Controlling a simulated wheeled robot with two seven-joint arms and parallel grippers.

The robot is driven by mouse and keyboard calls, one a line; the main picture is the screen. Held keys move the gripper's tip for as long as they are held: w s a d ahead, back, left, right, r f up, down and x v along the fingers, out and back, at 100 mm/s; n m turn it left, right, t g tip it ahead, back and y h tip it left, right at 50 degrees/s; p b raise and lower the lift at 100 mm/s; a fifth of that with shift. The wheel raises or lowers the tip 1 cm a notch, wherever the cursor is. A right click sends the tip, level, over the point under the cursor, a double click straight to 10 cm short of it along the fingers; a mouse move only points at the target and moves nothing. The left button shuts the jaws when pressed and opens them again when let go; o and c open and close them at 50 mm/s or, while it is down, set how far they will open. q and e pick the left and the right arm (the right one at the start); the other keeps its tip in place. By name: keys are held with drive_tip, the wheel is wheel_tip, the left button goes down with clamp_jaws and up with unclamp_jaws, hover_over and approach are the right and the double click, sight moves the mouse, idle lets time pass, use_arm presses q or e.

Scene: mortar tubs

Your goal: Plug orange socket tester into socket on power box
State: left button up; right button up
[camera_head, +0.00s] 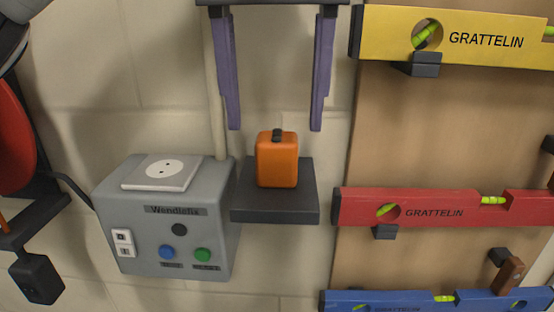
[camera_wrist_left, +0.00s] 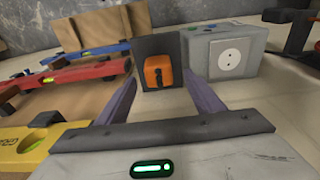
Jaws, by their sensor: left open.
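The orange socket tester (camera_head: 277,160) stands upright on a small dark shelf (camera_head: 275,212) just right of the power box. It has a dark piece on top. The grey power box (camera_head: 200,242) carries a white socket (camera_head: 160,171) with two holes on its top face. My left gripper (camera_head: 274,128) is open and empty, its two purple fingers on either side of and above the tester in the head view. In the left wrist view the tester (camera_wrist_left: 158,71) shows between the fingers (camera_wrist_left: 162,92), and the socket (camera_wrist_left: 229,55) lies right of it. My right gripper is not in view.
Yellow (camera_head: 470,38), red (camera_head: 445,208) and blue (camera_head: 440,301) spirit levels hang on a brown board at the right. A red and black object (camera_head: 15,135) hangs at the far left. The wall behind is pale block.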

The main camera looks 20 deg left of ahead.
sight(277, 136)
use_arm(q)
drive_tip(key=f+b, duration=0.1)
drive_tip(key=f, duration=0.1)
drive_tip(key=w+f+b, duration=0.1)
drive_tip(key=f, duration=0.2)
drive_tip(key=shift+f, duration=0.1)
drive_tip(key=c, duration=1.1)
